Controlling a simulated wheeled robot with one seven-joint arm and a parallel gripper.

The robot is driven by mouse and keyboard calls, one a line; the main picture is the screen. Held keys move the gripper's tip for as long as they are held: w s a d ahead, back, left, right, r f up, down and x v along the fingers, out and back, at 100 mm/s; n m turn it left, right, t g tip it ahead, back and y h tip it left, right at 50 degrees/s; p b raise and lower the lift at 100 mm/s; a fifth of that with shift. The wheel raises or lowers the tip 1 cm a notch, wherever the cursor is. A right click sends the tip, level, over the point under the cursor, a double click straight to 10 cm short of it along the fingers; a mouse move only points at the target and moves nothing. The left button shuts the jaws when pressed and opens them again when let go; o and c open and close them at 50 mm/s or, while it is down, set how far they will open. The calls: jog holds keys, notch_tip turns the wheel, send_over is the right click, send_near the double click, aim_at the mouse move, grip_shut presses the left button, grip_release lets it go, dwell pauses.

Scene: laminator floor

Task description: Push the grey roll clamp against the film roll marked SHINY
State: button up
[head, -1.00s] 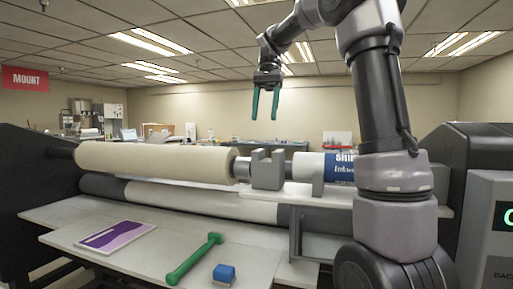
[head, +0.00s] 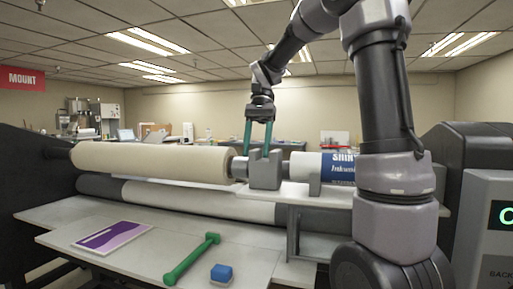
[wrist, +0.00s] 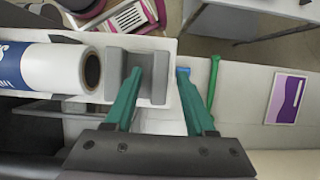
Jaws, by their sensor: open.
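The grey roll clamp (head: 265,172) is a block with two uprights and a slot between them. It sits on a pale shelf left of the film roll marked SHINY (head: 342,168), whose blue label is partly hidden by my arm. My open gripper (head: 257,149) points down at the clamp's top. In the wrist view the gripper (wrist: 160,74) has one finger over the clamp's slot and one outside the upright farther from the roll. The clamp (wrist: 114,76) stands close beside the roll's open end (wrist: 50,66); a narrow gap seems to show. Finger contact cannot be told.
A large cream roll (head: 150,160) lies left of the clamp. On the lower table (head: 80,215) are a purple-and-white card (head: 112,238), a green-handled tool (head: 190,260) and a blue block (head: 222,273). A dark machine housing (head: 470,150) stands at the right.

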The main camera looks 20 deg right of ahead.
grip_shut()
dwell(1.4)
